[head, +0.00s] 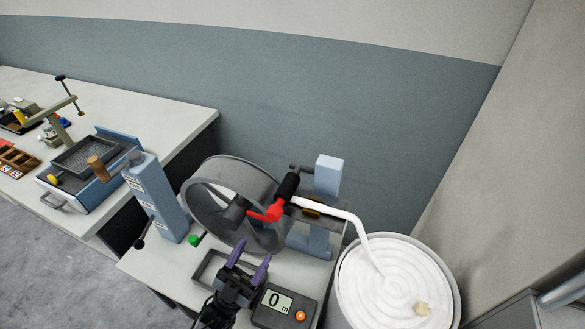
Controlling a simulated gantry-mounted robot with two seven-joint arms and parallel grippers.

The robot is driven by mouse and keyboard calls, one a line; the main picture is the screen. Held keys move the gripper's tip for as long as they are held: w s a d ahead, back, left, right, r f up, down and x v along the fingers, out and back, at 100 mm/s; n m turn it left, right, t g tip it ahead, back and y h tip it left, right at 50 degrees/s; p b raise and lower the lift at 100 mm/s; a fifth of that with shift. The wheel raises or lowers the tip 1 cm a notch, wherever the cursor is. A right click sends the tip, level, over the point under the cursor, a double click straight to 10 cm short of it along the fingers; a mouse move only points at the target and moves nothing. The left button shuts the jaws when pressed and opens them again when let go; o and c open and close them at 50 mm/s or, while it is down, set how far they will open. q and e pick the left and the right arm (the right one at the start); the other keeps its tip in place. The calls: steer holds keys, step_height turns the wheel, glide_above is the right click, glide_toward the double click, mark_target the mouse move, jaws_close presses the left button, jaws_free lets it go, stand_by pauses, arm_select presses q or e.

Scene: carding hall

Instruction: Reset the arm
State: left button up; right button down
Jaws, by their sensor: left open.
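A red arm (268,213) with a black cylindrical part (288,187) above it shows in front of the grey wheel (205,198) on the bench. Which part the task calls the arm is not certain. A white strand (335,209) runs from beside the black part down into a round can (455,285) of coiled white sliver (385,290). My left gripper (252,261) is at the bottom middle, below the wheel and red arm. Its purple fingers are open, apart and empty, over the dark-rimmed tray (203,272). My right gripper is not in view.
A counter box (272,317) reading "0 m" with an orange button stands right of my left gripper. A blue post (155,197) and green button (194,239) are to the left. A second table (165,108) at left holds a blue-sided tray device (88,190) and small items.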

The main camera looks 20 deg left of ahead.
arm_select(q)
steer(key=s+d+f+n+g+y, duration=0.25)
steer(key=f+n+g+y, duration=0.35)
steer(key=f+g+y, duration=0.4)
steer(key=s+a+f+g, duration=0.2)
steer(key=s+f+g, duration=0.1)
steer(key=s+g, duration=0.35)
steer(key=s+a+f+g, duration=0.1)
steer(key=s+f+g, duration=0.2)
steer(key=s+g, duration=0.4)
step_height(320, 180, up, 36)
steer(key=t+p, duration=0.1)
steer(key=p, duration=3.5)
steer(key=shift+s+n+y, duration=0.25)
steer(key=shift+n+y, duration=0.05)
